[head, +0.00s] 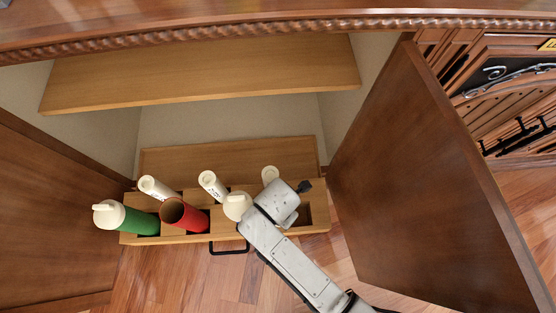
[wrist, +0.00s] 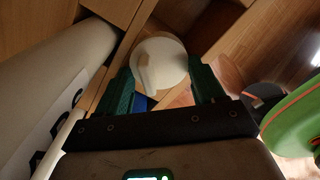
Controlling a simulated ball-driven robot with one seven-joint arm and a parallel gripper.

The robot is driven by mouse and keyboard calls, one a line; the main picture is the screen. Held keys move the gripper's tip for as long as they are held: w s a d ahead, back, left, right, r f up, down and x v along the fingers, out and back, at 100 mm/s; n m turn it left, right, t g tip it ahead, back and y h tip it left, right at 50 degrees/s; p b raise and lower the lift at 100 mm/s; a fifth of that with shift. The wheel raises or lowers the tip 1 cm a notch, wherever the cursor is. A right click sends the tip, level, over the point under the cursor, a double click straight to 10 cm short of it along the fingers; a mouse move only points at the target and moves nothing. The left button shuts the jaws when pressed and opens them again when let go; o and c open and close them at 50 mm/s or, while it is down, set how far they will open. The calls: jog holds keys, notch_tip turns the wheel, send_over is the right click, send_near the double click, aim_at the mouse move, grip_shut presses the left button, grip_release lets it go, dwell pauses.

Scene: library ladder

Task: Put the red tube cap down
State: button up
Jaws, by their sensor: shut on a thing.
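The red tube (head: 188,215) stands tilted and open-topped in a wooden drawer or tray (head: 222,237) inside the cabinet. The red tube cap, a rounded white cap (head: 237,206), is to the right of that tube in the head view. In the wrist view the white cap (wrist: 160,63) sits between the green fingers of my gripper (wrist: 162,76), which is shut on it. The cap is apart from the red tube's mouth. My wrist hides part of the tray below, and the exact height of the cap over the tray cannot be told.
A green tube (head: 141,222) with a white cap leans at the tray's left end. Several white tubes, one of them here (head: 212,184), stand in the tray. A shelf (head: 205,75) overhangs behind. An open door (head: 425,185) stands at the right.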

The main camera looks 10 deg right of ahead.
jog(key=o, duration=1)
jog(key=shift+r, duration=0.1)
notch_tip(320, 180, up, 12)
jog(key=p, duration=0.5)
